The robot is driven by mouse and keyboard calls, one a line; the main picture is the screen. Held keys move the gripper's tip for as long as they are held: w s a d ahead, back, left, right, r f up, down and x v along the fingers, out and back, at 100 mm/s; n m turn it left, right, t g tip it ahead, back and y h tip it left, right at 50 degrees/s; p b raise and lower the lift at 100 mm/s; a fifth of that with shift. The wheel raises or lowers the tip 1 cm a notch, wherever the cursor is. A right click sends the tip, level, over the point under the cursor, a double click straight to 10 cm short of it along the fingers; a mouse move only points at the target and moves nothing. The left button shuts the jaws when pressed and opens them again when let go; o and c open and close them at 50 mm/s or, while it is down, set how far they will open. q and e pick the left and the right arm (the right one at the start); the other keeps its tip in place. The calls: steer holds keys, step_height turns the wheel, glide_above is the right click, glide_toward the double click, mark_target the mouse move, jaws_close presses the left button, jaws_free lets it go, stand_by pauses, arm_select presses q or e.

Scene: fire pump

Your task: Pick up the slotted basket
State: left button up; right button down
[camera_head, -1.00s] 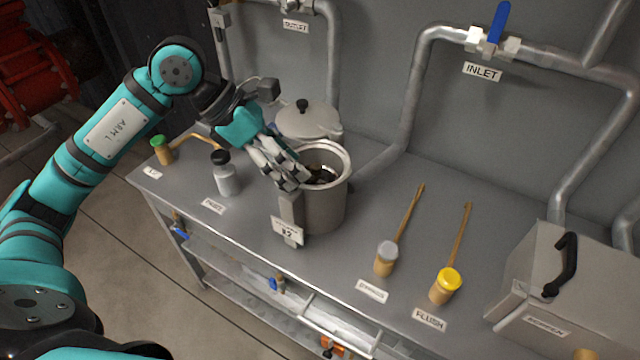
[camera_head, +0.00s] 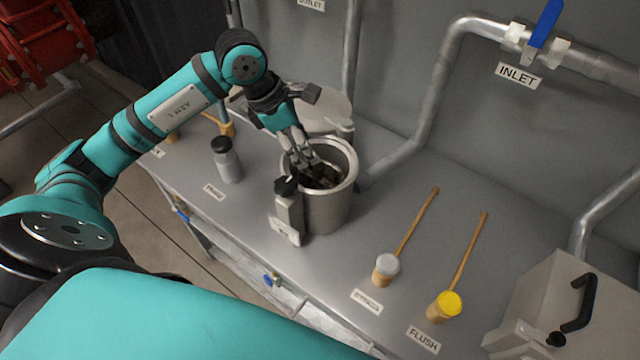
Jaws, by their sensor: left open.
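A round metal strainer pot (camera_head: 332,208) with an open top stands on the grey bench. Dark contents show inside its mouth; the slotted basket (camera_head: 322,180) seems to be in there, but its slots are hard to make out. My left gripper (camera_head: 303,166) points down at the pot's mouth from the upper left, with its fingers apart at the opening. I cannot tell whether the fingers touch the basket. My right gripper is out of view.
A grey bottle (camera_head: 226,160) stands left. Pipes (camera_head: 440,90) run behind. The bench between pot and brushes is clear.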

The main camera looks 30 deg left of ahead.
mark_target(318, 165)
arm_select(q)
steer(key=x, duration=0.3)
steer(key=shift+d+f+p, duration=0.15)
steer(key=shift+p, duration=0.25)
steer(key=p+x, duration=0.2)
steer(key=x, duration=0.2)
steer(key=shift+w+d+f, duration=0.15)
steer(key=shift+d, duration=0.05)
steer(key=shift+f, duration=0.25)
jaws_close()
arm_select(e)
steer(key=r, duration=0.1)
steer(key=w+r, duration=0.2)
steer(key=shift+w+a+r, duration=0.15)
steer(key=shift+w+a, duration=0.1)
